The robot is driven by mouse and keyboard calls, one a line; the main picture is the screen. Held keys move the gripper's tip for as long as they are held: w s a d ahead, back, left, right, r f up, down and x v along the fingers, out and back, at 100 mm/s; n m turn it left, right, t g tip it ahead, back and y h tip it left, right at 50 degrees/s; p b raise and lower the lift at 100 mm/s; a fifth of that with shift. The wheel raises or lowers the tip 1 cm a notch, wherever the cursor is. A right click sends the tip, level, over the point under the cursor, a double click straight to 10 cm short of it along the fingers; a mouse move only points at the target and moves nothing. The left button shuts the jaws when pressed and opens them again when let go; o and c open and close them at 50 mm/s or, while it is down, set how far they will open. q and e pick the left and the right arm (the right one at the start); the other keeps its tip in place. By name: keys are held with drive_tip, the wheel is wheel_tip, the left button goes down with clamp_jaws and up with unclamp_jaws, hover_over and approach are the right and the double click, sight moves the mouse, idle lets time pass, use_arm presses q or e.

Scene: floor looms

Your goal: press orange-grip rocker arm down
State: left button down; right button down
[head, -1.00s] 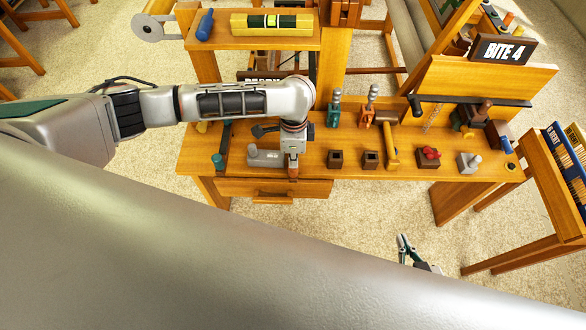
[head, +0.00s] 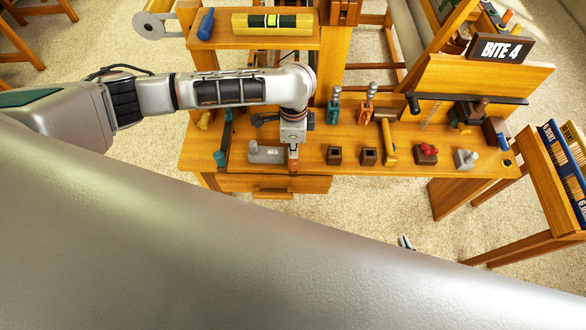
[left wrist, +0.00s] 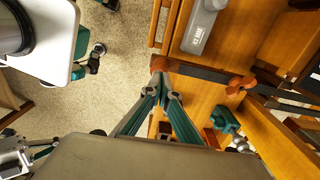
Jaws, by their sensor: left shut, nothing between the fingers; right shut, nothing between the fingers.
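The orange-grip rocker arm is a dark bar with an orange-brown end grip (left wrist: 160,64), seen in the left wrist view. A second orange knob (left wrist: 238,84) sits further along the bar. In the head view the grip (head: 293,168) shows just below my left gripper (head: 293,153), at the bench's front edge. My left gripper is shut and empty, with its fingertips (left wrist: 170,80) at the grip; I cannot tell whether they touch. The rest of the bar is mostly hidden by my arm in the head view. My right gripper (head: 405,243) shows only its tip, away from the bench.
A grey block (head: 265,154) lies left of the grip on the wooden bench (head: 315,165). A bar with a teal end (head: 220,158) is further left. Clamps, a mallet (head: 388,140) and small brown blocks stand to the right. A drawer (head: 272,184) is below.

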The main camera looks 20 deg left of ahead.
use_arm(q)
drive_tip(key=shift+r, duration=0.1)
drive_tip(key=shift+r, duration=2.45)
wheel_tip(320, 180, up, 12)
